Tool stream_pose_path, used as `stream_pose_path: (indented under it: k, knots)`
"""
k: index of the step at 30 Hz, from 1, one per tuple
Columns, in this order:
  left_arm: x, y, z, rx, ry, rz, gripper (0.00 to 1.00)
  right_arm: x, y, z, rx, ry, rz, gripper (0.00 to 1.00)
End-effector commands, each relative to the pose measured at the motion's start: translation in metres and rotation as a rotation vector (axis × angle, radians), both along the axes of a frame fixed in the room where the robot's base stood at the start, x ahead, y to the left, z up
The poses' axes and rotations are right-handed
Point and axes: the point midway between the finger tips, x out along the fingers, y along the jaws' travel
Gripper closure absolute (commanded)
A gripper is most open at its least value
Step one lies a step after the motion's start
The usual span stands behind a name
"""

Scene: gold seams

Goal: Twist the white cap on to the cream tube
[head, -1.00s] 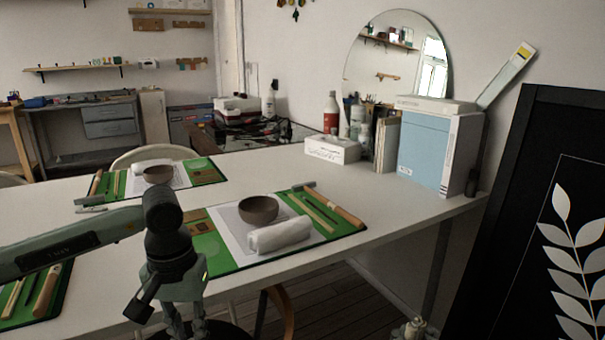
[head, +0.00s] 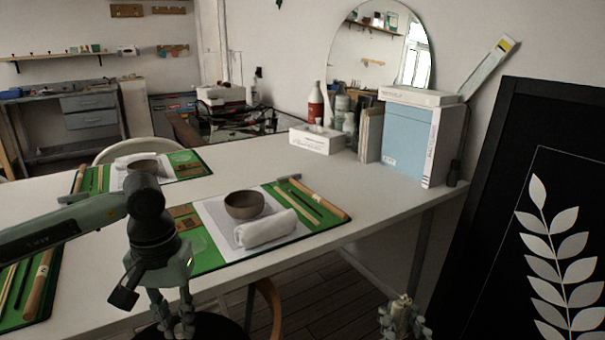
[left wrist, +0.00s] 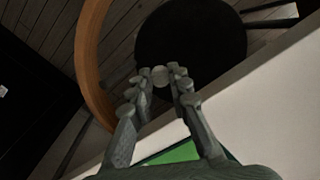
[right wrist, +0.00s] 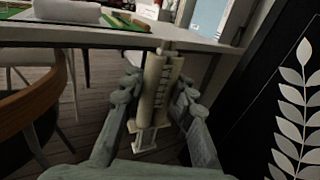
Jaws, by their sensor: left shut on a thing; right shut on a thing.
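My left gripper (head: 172,328) points down in front of the table's near edge. In the left wrist view its fingers (left wrist: 160,82) are shut on a small, round, greyish-looking piece, the white cap (left wrist: 160,76). I cannot make out the cap in the head view. My right gripper (head: 403,325) is low at the bottom of the head view, to the right. In the right wrist view its fingers (right wrist: 153,98) are shut on the cream tube (right wrist: 156,85), which stands nearly upright, narrow tip up, with dark print. Cap and tube are well apart.
The white table (head: 340,222) carries a green mat (head: 208,258) with a bowl (head: 245,204) and a rolled white towel (head: 265,229). A black panel with white leaves (head: 500,230) stands at the right. A dark round seat (left wrist: 190,45) lies below the left gripper.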

Motion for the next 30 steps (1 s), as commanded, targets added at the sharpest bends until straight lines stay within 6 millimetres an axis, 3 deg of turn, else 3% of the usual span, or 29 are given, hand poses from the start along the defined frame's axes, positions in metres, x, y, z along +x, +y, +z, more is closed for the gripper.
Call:
stream_pose_path:
  k: [6, 11, 24, 30]
  knots:
    - [0.000, 0.000, 0.000, 0.000, 0.000, 0.000, 0.90, 0.000, 0.003, 0.001, -0.002, -0.002, 0.014, 1.00]
    - [0.000, 0.000, 0.000, 0.000, 0.000, 0.000, 0.90, -0.002, 0.019, 0.002, -0.005, -0.002, 0.099, 1.00]
    - [0.000, 0.000, 0.000, 0.000, 0.000, 0.000, 0.90, -0.015, 0.110, 0.010, -0.009, -0.004, 0.578, 1.00]
    - [0.000, 0.000, 0.000, 0.000, 0.000, 0.000, 0.90, -0.019, 0.131, 0.011, -0.003, -0.001, 0.681, 1.00]
